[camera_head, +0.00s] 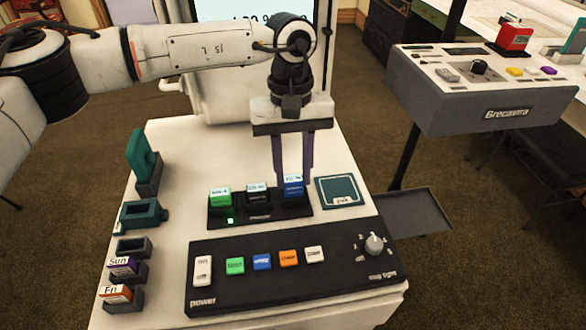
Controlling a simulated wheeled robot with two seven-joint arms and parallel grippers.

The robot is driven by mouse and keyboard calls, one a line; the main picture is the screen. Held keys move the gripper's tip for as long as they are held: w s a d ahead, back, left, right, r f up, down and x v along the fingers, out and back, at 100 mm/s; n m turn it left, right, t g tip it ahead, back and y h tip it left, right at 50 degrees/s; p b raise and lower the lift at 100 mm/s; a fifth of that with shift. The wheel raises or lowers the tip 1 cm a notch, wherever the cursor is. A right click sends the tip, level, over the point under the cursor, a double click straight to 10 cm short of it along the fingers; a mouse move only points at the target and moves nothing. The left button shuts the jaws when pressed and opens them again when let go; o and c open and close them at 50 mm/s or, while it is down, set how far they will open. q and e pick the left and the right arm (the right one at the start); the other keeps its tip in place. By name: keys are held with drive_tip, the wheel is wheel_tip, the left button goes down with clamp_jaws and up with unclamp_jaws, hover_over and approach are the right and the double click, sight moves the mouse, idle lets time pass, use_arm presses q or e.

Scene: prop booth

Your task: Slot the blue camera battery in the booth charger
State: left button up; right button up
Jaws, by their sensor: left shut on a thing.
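The blue camera battery (293,188) has a pale label on top and stands upright at the right-hand slot of the black charger (262,217). I cannot tell whether it is fully seated. My left gripper (293,178) points straight down from above, its two dark fingers shut on the battery's sides. A green battery (220,198) stands in the charger's left slot, with a green light lit in front of it. A black battery (257,194) stands in the middle slot. My right gripper is out of view.
A control panel (330,274) with coloured buttons and a knob lies in front of the charger. A teal-edged pad (339,191) lies to its right. Small holders, some with Sun (122,267) and Fri (117,294) labels, line the left edge. A grey console (480,105) stands at right.

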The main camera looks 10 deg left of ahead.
use_arm(q)
drive_tip(key=shift+f, duration=0.1)
drive_tip(key=shift+f+b, duration=0.4)
drive_tip(key=shift+f, duration=0.05)
drive_tip(key=o, duration=1.2)
drive_tip(key=shift+c, duration=0.2)
drive_tip(key=shift+r, duration=0.1)
drive_tip(key=shift+r+p, duration=2.15)
drive_tip(key=shift+r, duration=1.3)
